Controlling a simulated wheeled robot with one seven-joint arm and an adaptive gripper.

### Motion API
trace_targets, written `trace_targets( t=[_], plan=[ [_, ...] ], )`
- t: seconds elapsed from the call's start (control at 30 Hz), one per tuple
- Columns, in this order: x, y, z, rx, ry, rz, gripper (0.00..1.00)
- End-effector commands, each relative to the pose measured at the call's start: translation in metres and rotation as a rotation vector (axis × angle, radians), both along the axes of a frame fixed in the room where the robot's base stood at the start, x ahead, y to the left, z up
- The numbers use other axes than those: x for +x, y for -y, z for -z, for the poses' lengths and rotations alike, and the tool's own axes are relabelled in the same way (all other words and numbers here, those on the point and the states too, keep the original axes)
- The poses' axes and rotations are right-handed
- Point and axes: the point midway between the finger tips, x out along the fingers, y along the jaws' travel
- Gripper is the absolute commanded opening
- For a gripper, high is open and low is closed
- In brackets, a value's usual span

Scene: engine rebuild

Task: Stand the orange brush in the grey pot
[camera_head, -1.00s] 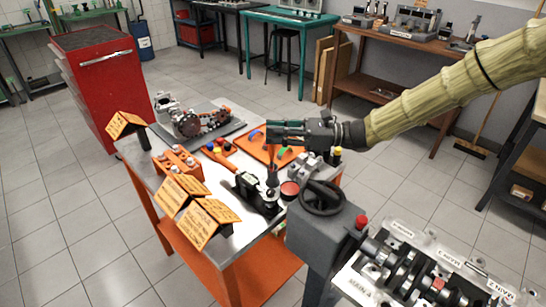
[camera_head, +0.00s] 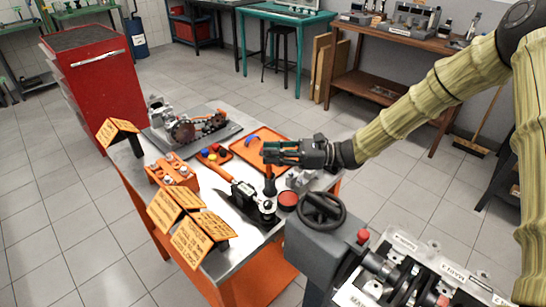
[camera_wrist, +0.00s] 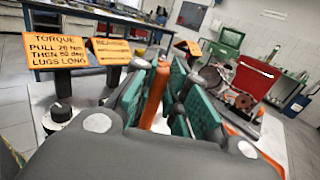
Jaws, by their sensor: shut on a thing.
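My gripper (camera_head: 284,152) is over the right side of the metal-topped table (camera_head: 190,192). Its teal fingers are shut on the orange brush (camera_wrist: 153,95), which stands roughly upright between them in the wrist view. In the head view the lower part of the brush (camera_head: 269,186) shows below the fingers, close above or behind a black-and-silver device. I cannot tell whether its lower end touches anything. I cannot make out the grey pot with certainty; it may be hidden among the parts under my gripper.
A dark round tin with a red top (camera_head: 288,199) and grey metal parts (camera_head: 301,178) crowd the area below my gripper. An orange tray (camera_head: 250,153) lies behind. Orange signs (camera_head: 190,235) stand at the front left. A grey machine with a handwheel (camera_head: 322,210) stands close right.

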Motion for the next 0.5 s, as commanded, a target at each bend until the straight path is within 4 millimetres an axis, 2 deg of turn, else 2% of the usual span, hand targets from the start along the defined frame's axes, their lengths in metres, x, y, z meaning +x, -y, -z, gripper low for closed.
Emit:
trace_targets(
  t=[0.1, 0.5],
  plan=[
    [0.002, 0.001, 0.016, 0.000, -0.002, 0.003, 0.00],
    [0.004, 0.001, 0.024, 0.002, -0.003, 0.004, 0.00]
  ],
)
